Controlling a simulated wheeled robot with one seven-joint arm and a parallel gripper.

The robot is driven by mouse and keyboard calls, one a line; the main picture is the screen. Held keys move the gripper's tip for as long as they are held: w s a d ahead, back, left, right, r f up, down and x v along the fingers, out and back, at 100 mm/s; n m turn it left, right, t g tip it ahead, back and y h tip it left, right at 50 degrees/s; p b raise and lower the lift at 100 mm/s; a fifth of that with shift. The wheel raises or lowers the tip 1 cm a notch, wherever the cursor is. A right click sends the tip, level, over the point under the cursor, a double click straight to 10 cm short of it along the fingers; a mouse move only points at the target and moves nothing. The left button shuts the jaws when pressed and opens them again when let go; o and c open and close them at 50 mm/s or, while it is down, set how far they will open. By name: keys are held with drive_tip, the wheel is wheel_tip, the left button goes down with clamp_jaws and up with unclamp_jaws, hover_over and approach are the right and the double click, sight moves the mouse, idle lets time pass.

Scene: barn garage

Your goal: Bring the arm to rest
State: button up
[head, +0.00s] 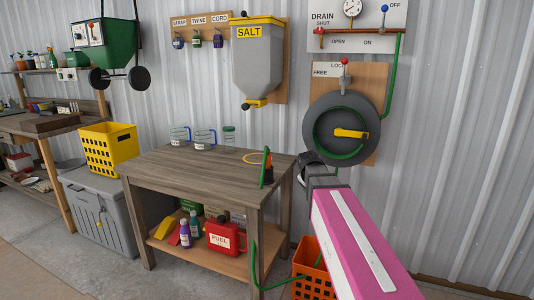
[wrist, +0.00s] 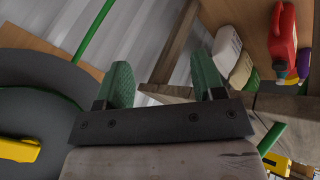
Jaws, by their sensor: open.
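My arm reaches in from the lower right of the head view, its pink link sloping up to the grey wrist (head: 324,180). My gripper (wrist: 164,80) shows in the wrist view with two green-padded fingers wide apart and nothing between them. In the head view its fingers are mostly hidden behind the wrist. It is in the air between the right end of the wooden table (head: 205,172) and the hose reel (head: 366,110) on the wall. The reel's dark disc also shows at the left of the wrist view (wrist: 30,75).
A green hose runs down by the table's right end to an orange crate (head: 312,262). A red fuel can (head: 224,236) and bottles stand on the lower shelf. Jars stand on the tabletop. A yellow crate (head: 108,146) sits on a grey bin. The front floor is clear.

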drive_tip(key=s+f+m+g+y, duration=0.2)
drive_tip(key=s+f+m+g, duration=0.4)
drive_tip(key=s+f, duration=1.5)
drive_tip(key=shift+s+f+y, duration=0.25)
drive_tip(key=shift+f+y, duration=0.05)
drive_tip(key=shift+f, duration=0.35)
